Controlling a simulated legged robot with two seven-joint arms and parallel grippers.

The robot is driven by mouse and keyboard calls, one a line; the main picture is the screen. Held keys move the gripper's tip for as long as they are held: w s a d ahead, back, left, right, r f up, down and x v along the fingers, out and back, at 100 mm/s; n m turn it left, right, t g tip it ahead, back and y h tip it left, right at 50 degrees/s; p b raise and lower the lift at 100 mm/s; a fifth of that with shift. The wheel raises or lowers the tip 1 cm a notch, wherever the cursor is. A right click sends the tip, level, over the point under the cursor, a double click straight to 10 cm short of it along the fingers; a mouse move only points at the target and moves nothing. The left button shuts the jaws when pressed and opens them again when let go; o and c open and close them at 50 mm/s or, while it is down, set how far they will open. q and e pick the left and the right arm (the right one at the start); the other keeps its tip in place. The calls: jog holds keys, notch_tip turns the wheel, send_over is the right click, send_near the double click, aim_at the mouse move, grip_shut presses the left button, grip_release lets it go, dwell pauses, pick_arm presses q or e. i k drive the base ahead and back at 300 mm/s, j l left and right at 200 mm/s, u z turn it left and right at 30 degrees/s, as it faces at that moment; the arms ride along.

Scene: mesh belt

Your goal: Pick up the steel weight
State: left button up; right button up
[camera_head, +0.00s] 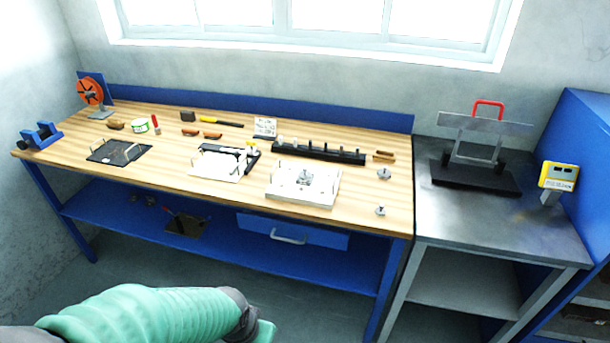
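I cannot tell for sure which piece is the steel weight. Two small grey metal pieces, shaped like knobbed weights, stand at the right end of the wooden bench: one farther back (383,173) and one near the front edge (380,210). Another grey metal piece (305,178) sits on a white plate (322,197) with handles. My green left arm comes in at the bottom left, in front of and below the bench, and bends at a dark joint. Its gripper is outside the picture. My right arm and gripper do not show.
The wooden bench (225,182) also holds a black rack (318,152) with small pieces, a black plate (118,152), an orange reel (90,91) and hand tools. A grey metal table (480,222) at right bears a red-handled device (486,135) and a yellow display (558,176).

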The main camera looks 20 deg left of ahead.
aim_at(304, 174)
jog(key=i+j+z, duration=0.1)
jog(key=i+j, duration=0.25)
jog(key=j, duration=0.3)
jog(key=i+j+z, duration=0.25)
jog(key=j, duration=0.4)
jog(key=i+j+z, duration=0.1)
jog(key=i+j, duration=0.15)
jog(key=j, duration=0.15)
